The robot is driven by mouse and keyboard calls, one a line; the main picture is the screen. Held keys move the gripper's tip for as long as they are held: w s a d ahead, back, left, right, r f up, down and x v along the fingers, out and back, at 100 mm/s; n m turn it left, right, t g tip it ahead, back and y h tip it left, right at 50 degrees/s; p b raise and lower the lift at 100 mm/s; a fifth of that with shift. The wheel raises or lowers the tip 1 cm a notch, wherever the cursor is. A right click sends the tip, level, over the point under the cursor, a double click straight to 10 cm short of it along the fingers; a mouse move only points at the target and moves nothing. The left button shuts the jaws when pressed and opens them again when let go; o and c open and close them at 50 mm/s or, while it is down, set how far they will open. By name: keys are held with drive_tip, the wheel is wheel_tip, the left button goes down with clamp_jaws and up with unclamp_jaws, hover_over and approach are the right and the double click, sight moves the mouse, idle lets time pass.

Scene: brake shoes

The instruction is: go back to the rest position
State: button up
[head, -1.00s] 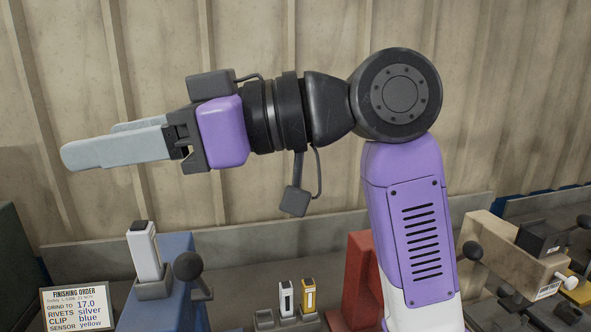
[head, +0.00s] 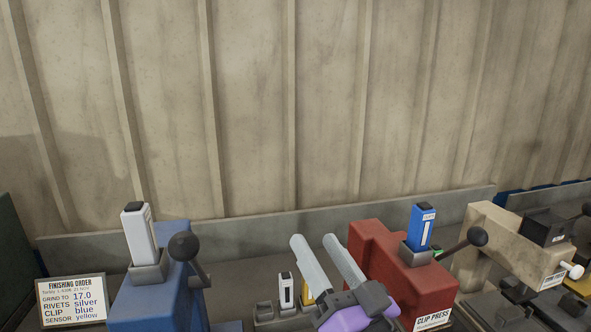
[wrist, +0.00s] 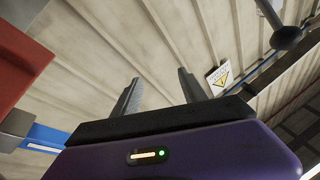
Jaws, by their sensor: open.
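My gripper (head: 328,262) shows at the bottom middle of the head view, its two grey fingers spread apart with nothing between them. It points up and to the left, in front of the space beside the red clip press (head: 395,270). In the wrist view the fingers (wrist: 158,95) are also apart and empty, with the corrugated wall behind them. Most of my arm is below the head picture.
A blue press (head: 160,295) holding a white cartridge (head: 139,235) stands left. A blue cartridge (head: 421,228) sits on the clip press. A white sensor piece (head: 286,291) stands in a holder. A beige machine (head: 500,250) is right; the order card (head: 73,302) is left.

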drive_tip(key=s+d+f+m+t+h+b, duration=0.1)
drive_tip(key=s+d+f+m+h, duration=0.1)
drive_tip(key=s+d+f+h, duration=0.6)
drive_tip(key=s+d+f+g+b, duration=0.2)
drive_tip(key=s+d+f+g, duration=0.1)
drive_tip(key=s+f, duration=0.8)
drive_tip(key=s+d+f+n+g+h+b, duration=0.1)
drive_tip(key=s+d+f, duration=0.4)
drive_tip(key=s+f, duration=0.7)
drive_tip(key=s+g+b, duration=0.1)
drive_tip(key=s+b, duration=0.1)
drive_tip(key=s, duration=0.5)
drive_tip(key=shift+s+d+g+h, duration=0.15)
drive_tip(key=shift+s+g+h, duration=0.15)
drive_tip(key=shift+s+g, duration=0.1)
drive_tip(key=shift+w+f+b, duration=0.1)
drive_tip(key=shift+f+b, duration=0.05)
drive_tip(key=shift+b, duration=0.2)
